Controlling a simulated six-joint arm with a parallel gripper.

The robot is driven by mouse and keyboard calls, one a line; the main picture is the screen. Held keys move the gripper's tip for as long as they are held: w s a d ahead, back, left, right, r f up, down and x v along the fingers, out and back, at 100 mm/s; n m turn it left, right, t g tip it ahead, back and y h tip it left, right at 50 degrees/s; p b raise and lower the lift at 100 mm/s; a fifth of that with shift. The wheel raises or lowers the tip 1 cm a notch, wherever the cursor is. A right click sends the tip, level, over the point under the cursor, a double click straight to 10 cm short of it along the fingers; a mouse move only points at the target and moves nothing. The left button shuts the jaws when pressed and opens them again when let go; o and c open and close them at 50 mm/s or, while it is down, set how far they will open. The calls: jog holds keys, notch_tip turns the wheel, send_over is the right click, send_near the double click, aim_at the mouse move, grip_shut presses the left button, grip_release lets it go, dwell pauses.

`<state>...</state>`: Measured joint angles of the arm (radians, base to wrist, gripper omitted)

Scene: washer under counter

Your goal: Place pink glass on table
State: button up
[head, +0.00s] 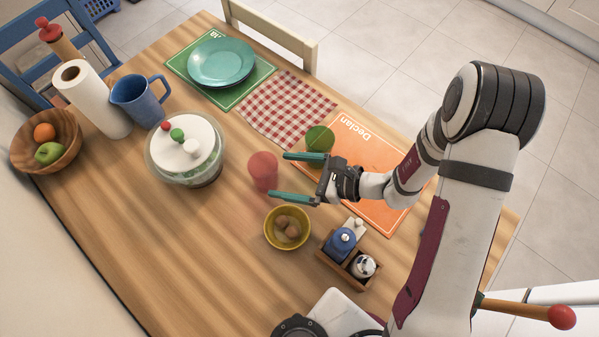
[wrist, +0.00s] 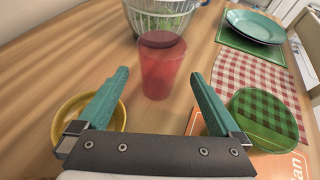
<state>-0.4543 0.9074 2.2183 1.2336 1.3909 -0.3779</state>
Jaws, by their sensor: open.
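A pink glass (head: 263,171) stands upright on the wooden table (head: 190,235), between the salad spinner and my gripper. My gripper (head: 279,177) is open and empty, with its teal fingers pointing toward the glass. In the wrist view the pink glass (wrist: 161,68) stands just beyond the gap between the fingertips (wrist: 160,85), and neither finger appears to touch it.
A yellow bowl (head: 288,228) with brown items sits close to one finger, and a green glass (head: 319,139) is near the other, by the orange mat (head: 372,160). A salad spinner (head: 184,150) stands behind the pink glass. A condiment caddy (head: 347,258) is nearby. Bare table lies left of the bowl.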

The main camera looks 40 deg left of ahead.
jog(key=shift+v, duration=1.55)
jog(key=shift+r, duration=0.15)
jog(key=s+d+r+n+h, duration=0.1)
jog(key=d+r+n+h, duration=0.1)
jog(key=d+r+n, duration=0.6)
jog(key=s+d+r+t+h, duration=0.2)
jog(key=d+r+h, duration=0.1)
jog(key=d, duration=0.6)
jog(key=s+d+r+t+h, duration=0.2)
jog(key=d+h, duration=0.3)
jog(key=d, duration=0.4)
jog(key=shift+s+r+t+h, duration=0.3)
jog(key=shift+s+r+t, duration=0.1)
jog(key=shift+s+r, duration=0.4)
